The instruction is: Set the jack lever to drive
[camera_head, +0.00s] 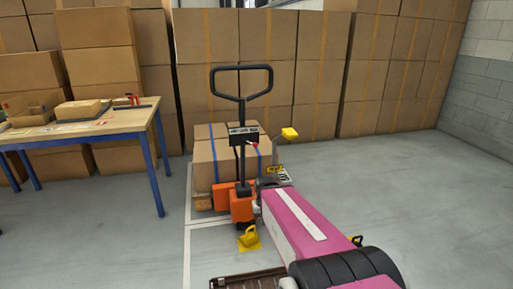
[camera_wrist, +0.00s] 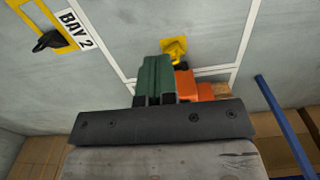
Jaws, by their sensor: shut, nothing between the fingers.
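The pallet jack stands upright ahead in the head view, with a black loop handle (camera_head: 242,97) and an orange base (camera_head: 241,208). A black plate with a white label (camera_head: 243,131) sits on its mast. A small lever with a red tip (camera_head: 253,144) sticks out just below that plate. The lever's setting is too small to read. In the wrist view my gripper (camera_wrist: 155,72) shows as green fingers pressed together, empty, with the orange jack base (camera_wrist: 187,84) beside and beyond them. The lever is not visible in the wrist view. My arm hides my gripper in the head view.
Strapped cartons (camera_head: 206,165) stand on a pallet behind the jack. A yellow floor piece (camera_head: 249,238) lies in front of it. A blue-legged workbench (camera_head: 80,127) stands left. Floor at right is clear; stacked boxes line the back.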

